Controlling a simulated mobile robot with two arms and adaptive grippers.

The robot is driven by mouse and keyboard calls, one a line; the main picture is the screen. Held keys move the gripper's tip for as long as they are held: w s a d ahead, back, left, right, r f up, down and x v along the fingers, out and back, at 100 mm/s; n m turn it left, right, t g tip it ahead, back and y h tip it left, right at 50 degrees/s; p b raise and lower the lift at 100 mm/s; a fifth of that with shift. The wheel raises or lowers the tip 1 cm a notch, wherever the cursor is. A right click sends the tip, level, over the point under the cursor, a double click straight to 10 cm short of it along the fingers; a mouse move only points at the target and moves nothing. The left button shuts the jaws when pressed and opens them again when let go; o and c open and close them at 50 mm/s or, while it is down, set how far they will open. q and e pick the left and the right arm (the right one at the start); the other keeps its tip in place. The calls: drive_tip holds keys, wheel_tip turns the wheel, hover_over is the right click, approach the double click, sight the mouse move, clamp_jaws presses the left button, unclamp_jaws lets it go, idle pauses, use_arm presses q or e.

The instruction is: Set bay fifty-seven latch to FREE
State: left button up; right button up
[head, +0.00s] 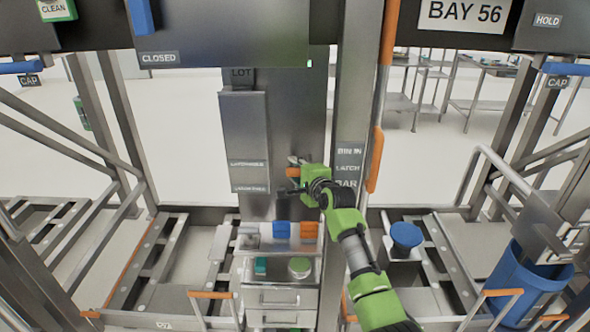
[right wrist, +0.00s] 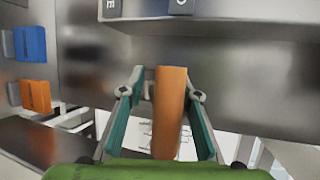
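An orange latch handle (head: 292,172) sticks out from the grey metal column in the middle of the head view. My right gripper (head: 301,171) is at this handle, its fingers reaching toward the column. In the right wrist view, the orange handle (right wrist: 171,105) stands between the two teal-padded fingers of my right gripper (right wrist: 167,82). The gripper is open, with a visible gap to the handle at the left finger; whether the right finger touches cannot be told. Two dark label tiles (right wrist: 181,5) above are cut off; one ends in "E". My left gripper is not in view.
A post (head: 348,120) with a latch-bar plate stands just right of my gripper. Below are a drawer unit (head: 280,299) with small items on top and a blue round-topped object (head: 406,235).

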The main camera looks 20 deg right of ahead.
clamp_jaws()
drive_tip(key=shift+r, duration=0.1)
